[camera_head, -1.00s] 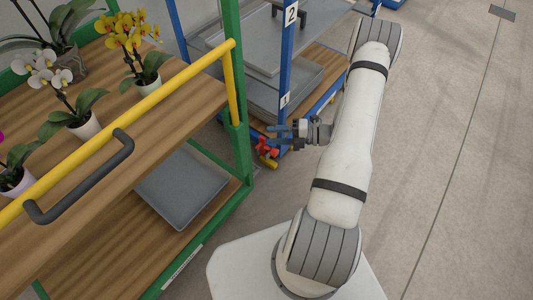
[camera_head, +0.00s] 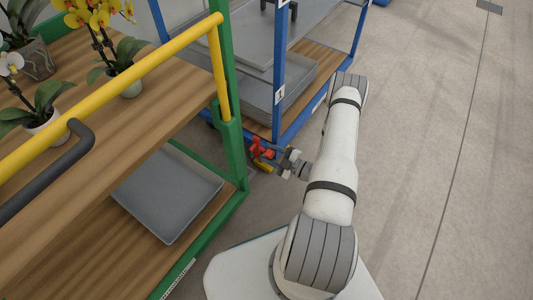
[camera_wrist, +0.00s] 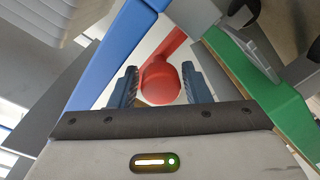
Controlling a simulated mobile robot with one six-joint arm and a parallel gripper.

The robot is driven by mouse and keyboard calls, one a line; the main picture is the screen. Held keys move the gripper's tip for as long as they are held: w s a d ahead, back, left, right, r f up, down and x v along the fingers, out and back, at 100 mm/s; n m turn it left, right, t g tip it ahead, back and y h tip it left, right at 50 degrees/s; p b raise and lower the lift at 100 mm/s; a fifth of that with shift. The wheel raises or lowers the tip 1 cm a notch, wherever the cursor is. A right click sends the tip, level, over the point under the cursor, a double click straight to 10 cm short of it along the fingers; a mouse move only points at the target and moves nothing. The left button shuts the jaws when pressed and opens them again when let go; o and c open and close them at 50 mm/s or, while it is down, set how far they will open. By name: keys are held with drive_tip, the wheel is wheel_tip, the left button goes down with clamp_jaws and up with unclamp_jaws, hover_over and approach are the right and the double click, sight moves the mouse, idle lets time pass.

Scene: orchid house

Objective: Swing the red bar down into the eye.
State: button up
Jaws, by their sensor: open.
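The red bar (camera_head: 259,147) is at the foot of the blue rack, beside the green trolley's corner post. In the wrist view its round red end (camera_wrist: 160,84) lies between the two dark blue fingers of my gripper (camera_wrist: 159,88), and a red arm runs up and right from it. The fingers are apart, with a gap visible on each side of the red end. In the head view my gripper (camera_head: 279,158) reaches left to the red bar. A small yellow piece (camera_head: 263,166) is just below it. I cannot make out the eye.
The green trolley (camera_head: 235,150) with wooden shelves, a yellow rail (camera_head: 110,87) and orchids stands left. A grey tray (camera_head: 168,195) lies on its lower shelf. The blue rack (camera_head: 279,80) with grey trays stands behind. The floor at right (camera_head: 445,150) is clear.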

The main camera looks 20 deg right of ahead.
drive_tip(key=shift+x, duration=0.8)
drive_tip(key=shift+c, duration=0.2)
clamp_jaws()
